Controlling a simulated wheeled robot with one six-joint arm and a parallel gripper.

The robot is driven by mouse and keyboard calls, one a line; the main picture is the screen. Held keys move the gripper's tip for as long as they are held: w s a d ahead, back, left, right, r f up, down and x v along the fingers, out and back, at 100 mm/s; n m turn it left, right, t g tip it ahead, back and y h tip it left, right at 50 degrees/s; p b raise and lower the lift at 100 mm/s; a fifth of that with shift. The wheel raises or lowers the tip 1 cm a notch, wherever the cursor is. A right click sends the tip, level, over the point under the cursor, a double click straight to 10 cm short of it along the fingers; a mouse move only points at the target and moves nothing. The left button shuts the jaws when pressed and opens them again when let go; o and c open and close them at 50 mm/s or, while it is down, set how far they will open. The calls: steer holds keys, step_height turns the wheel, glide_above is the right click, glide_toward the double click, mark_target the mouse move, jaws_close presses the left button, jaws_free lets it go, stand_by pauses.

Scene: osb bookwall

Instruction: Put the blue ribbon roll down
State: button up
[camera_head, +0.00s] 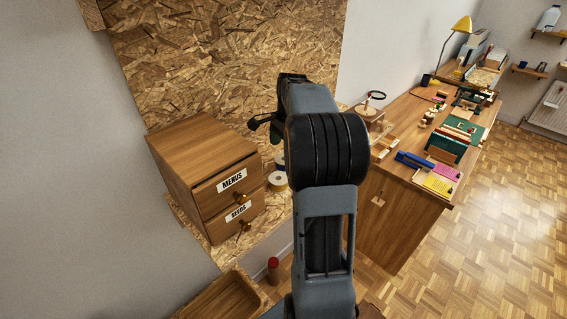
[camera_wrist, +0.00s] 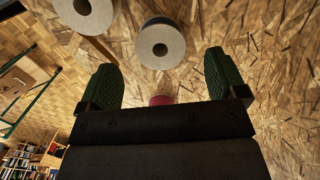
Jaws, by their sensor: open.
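My gripper (camera_wrist: 162,68) is open in the wrist view, its two green-padded fingers apart with nothing between the pads. A roll with a pale face, a dark core hole and a dark bluish-grey side (camera_wrist: 162,46) stands just beyond the fingertips, apart from them; it is probably the blue ribbon roll. In the head view a dark bluish roll (camera_head: 280,161) shows beside the drawer box, partly hidden by my arm. A yellowish roll (camera_head: 278,181) lies in front of it. A second pale-faced roll (camera_wrist: 84,12) is cut off at the wrist view's top edge.
A wooden drawer box (camera_head: 205,170) labelled MENUS and SEEDS stands left of the rolls on a chipboard shelf. A chipboard panel (camera_head: 230,60) rises behind. A red object (camera_wrist: 160,100) shows behind the gripper body. A cluttered workbench (camera_head: 385,205) is at right.

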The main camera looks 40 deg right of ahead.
mark_target(284, 163)
steer(key=shift+a+f+p, duration=0.2)
steer(key=shift+f+p, duration=0.1)
steer(key=shift+f, duration=2.2)
steer(key=c, duration=1.1)
steer(key=shift+r, duration=0.1)
